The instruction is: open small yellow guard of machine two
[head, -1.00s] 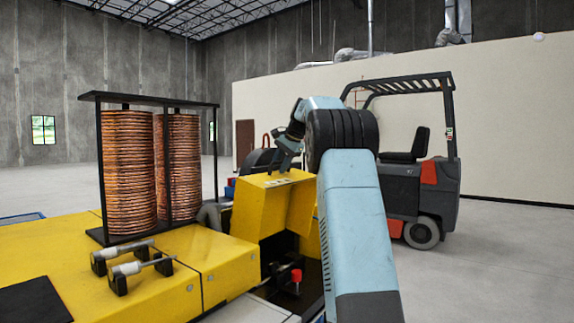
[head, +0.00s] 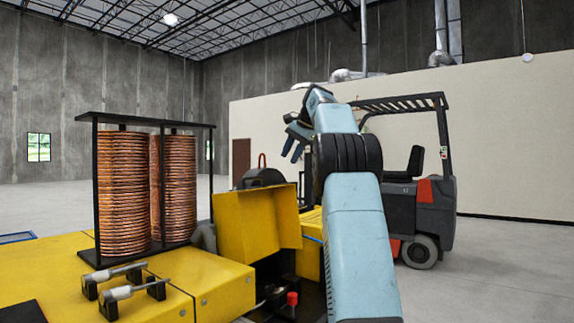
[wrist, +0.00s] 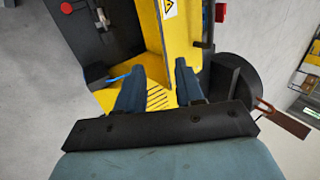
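The small yellow guard (head: 245,226) of the machine stands raised in the head view, its front panel upright and a side panel (head: 289,217) to its right. A dark cavity with a red knob shows below it. My gripper (head: 293,148) is above the guard's top edge, clear of it in the head view. In the wrist view my gripper (wrist: 158,72) has its two blue-grey fingers apart with nothing held between them. Yellow machine surfaces, one with a warning label, lie beyond the fingers; I cannot tell which of them is the guard.
Copper coils (head: 123,194) stand in a black rack left of the guard. Two grey-handled latches (head: 122,292) sit on the yellow machine top in front. A forklift (head: 415,200) stands at the right behind my arm. Open floor lies to the far left.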

